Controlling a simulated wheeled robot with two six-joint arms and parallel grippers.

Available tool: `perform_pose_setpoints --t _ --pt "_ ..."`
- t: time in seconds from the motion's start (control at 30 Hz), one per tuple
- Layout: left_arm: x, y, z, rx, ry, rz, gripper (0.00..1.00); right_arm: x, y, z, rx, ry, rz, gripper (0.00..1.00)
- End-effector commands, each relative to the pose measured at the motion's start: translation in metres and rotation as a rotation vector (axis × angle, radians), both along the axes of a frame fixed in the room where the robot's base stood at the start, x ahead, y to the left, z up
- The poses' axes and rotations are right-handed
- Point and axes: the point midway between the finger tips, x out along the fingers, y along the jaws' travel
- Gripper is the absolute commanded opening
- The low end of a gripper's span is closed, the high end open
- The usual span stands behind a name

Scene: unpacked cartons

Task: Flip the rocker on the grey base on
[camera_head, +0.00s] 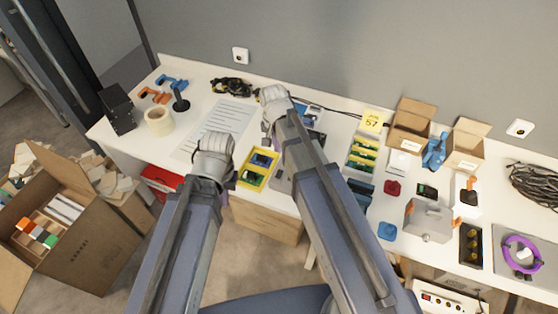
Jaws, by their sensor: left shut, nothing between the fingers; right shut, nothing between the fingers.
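I cannot make out a rocker for certain. A grey piece (281,182) shows on the table between my arms, partly hidden by my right arm; I cannot tell whether it is the grey base. My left gripper (213,160) is over the front left part of the table, beside the white printed sheet. My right gripper (273,104) is farther back, near the black cable. Both are shut and hold nothing; their fingertips are hard to make out.
A tape roll (159,121) stands at left. A large open carton (100,240) is on the floor.

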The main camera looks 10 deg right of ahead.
Motion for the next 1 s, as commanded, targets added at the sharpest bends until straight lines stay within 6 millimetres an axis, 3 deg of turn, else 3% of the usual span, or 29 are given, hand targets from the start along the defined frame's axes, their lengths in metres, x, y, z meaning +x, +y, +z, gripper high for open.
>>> perform_pose_setpoints --t 0.37,1.0 --pt "0.000 0.000 -0.030 0.000 0.000 0.000 0.00 0.003 -0.002 -0.030 0.000 0.000 -0.001 0.00" --pt "0.000 0.000 -0.120 0.000 0.000 0.000 0.00 0.012 -0.008 -0.120 0.000 0.000 -0.001 0.00"
